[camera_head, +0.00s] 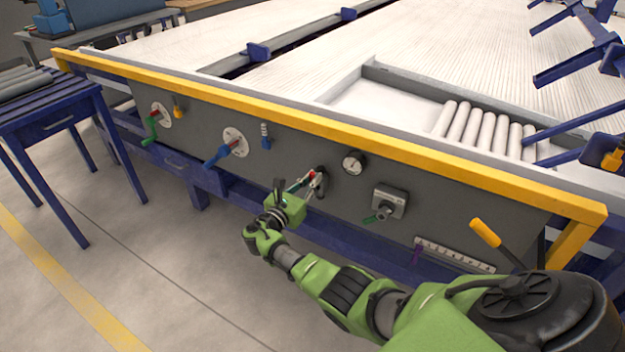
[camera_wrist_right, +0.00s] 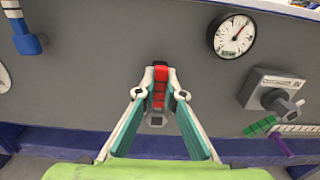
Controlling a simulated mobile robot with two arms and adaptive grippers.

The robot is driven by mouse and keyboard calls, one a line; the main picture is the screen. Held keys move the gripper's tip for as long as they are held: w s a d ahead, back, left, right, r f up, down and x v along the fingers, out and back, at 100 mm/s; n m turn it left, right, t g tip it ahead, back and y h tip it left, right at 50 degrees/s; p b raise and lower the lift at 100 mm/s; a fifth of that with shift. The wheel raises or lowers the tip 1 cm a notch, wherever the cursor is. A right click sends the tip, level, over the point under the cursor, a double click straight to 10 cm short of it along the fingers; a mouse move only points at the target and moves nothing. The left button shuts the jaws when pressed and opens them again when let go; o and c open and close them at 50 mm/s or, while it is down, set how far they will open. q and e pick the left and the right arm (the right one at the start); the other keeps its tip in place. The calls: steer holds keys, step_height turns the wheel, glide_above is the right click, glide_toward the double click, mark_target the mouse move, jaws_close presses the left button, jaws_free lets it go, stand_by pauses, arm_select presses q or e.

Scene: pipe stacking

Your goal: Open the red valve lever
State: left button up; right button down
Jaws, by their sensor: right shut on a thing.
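The red valve lever (camera_wrist_right: 159,92) sits on the grey panel, seen in the middle of the right wrist view between the fingertips of my right gripper (camera_wrist_right: 158,97). Only a small red part of the lever (camera_head: 312,176) shows in the head view. My right gripper (camera_head: 311,180) is at the panel, shut on the red lever from both sides. The fingers partly hide the lever and its mount. My left gripper is not in view.
A pressure gauge (camera_head: 353,162) and a switch box (camera_head: 390,202) with a green handle are right of the lever. A blue lever (camera_head: 222,153) and a green lever (camera_head: 151,128) are on the left. A yellow rail (camera_head: 330,122) runs above.

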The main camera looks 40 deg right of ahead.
steer(key=shift+r, duration=0.1)
steer(key=c, duration=2.1)
jaws_free()
steer(key=shift+w, duration=0.1)
steer(key=v, duration=1.2)
